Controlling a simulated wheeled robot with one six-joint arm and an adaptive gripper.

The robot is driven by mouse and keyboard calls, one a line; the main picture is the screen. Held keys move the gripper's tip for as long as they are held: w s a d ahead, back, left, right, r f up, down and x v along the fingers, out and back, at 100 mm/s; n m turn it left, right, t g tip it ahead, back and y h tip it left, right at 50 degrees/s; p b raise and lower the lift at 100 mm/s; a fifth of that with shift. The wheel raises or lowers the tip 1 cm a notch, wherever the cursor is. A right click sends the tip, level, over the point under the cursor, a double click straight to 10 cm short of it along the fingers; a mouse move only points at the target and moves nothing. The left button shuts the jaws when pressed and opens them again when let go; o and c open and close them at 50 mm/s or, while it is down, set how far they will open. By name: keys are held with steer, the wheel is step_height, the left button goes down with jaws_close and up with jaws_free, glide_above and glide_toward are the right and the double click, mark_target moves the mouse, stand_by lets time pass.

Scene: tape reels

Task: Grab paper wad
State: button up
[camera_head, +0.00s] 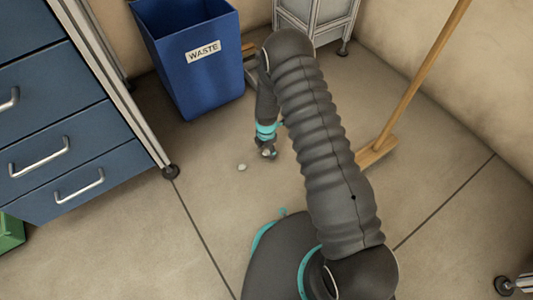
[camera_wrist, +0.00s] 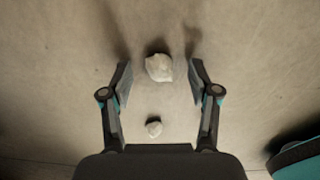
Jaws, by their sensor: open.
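A pale, crumpled paper wad (camera_wrist: 159,67) lies on the floor in the wrist view, between and slightly beyond the tips of my gripper (camera_wrist: 159,80). The fingers are spread, with a gap on each side of the wad. A smaller pale wad (camera_wrist: 154,127) shows lower in that view, closer to the palm. In the head view, my gripper (camera_head: 267,152) is low over the floor, and one pale wad (camera_head: 242,167) lies to its left. A pale spot shows at the fingers there, too small to make out.
A blue waste bin (camera_head: 195,85) stands behind my gripper, to the left. A blue drawer cabinet (camera_head: 60,130) is at the left. A broom (camera_head: 378,150) stands at the right, its head on the floor. The floor around the wads is clear.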

steer(key=shift+f, duration=0.3)
steer(key=c, duration=0.8)
steer(key=shift+r, duration=0.2)
